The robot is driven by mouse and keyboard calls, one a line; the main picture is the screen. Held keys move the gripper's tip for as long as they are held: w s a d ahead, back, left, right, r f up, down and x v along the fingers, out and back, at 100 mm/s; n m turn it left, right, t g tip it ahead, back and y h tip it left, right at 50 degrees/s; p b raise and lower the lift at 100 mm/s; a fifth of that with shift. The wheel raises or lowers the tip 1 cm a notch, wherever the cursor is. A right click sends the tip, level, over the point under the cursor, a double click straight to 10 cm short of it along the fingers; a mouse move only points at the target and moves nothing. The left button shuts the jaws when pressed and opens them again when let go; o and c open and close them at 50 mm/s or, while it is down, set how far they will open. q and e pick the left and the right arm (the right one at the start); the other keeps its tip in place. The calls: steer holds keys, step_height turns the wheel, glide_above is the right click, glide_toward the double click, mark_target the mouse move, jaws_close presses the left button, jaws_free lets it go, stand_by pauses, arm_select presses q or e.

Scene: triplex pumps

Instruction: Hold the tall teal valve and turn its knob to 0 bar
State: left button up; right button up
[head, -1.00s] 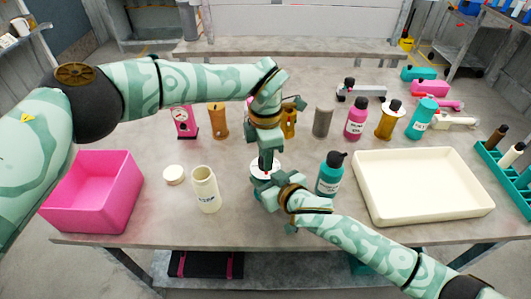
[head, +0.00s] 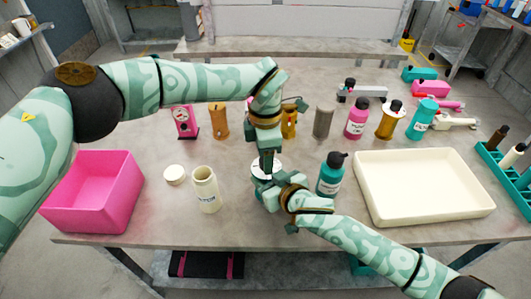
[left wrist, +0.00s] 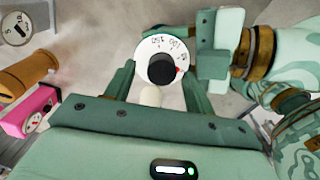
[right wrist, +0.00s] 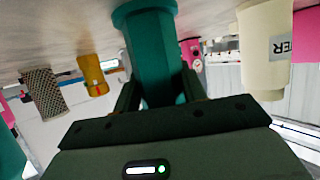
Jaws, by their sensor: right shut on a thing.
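The tall teal valve stands upright on the table. Its eight-sided body (right wrist: 152,55) is between my right fingers in the right wrist view, and my right gripper (head: 270,193) is shut on it. Its white dial (left wrist: 146,62), with printed numbers, faces up in the left wrist view and partly shows in the head view (head: 257,170). The black knob (left wrist: 162,71) sits on the dial, with a red mark at its right side. My left gripper (head: 266,163) points down over the knob, its fingers apart on either side of it. The fingers do not visibly touch the knob.
A teal bottle with a black cap (head: 331,175) stands close right of the valve. An open cream bottle (head: 206,190) and a round lid (head: 174,175) are left. A pink bin (head: 92,195) and a cream tray (head: 425,208) flank them. Several pumps and bottles stand behind.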

arm_select(q)
step_height(320, 180, up, 12)
stand_by(0.5)
arm_select(e)
steer(key=o, duration=1.3)
